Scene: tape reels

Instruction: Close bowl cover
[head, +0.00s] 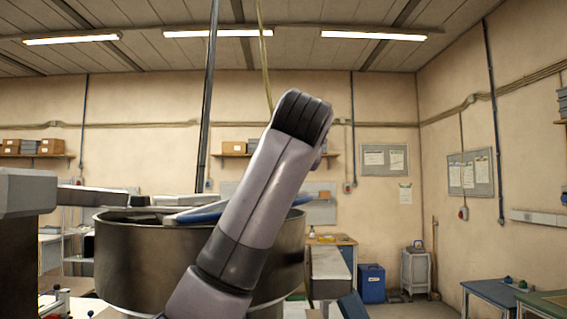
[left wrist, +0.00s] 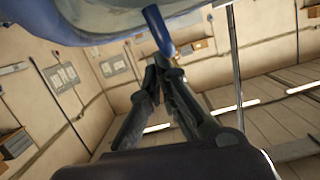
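A large dark metal bowl (head: 135,260) stands at centre left in the head view. A blue-edged cover (head: 200,215) shows at its rim, partly hidden by my raised grey-purple arm. The cover also fills the top of the left wrist view (left wrist: 90,22), with a blue handle-like bar (left wrist: 158,28) reaching down from it. My left gripper (left wrist: 162,66) has its two dark fingers drawn together at the tips, right by the end of this bar. I cannot tell whether the bar is held between them. The fingers are hidden in the head view. My right gripper is not in view.
A grey block (head: 28,193) with a dark bar stands left of the bowl. A dark vertical pole rises behind the bowl. Behind on the right are a blue bin (head: 371,284), a grey cart (head: 415,271) and workbenches. The floor there has some free room.

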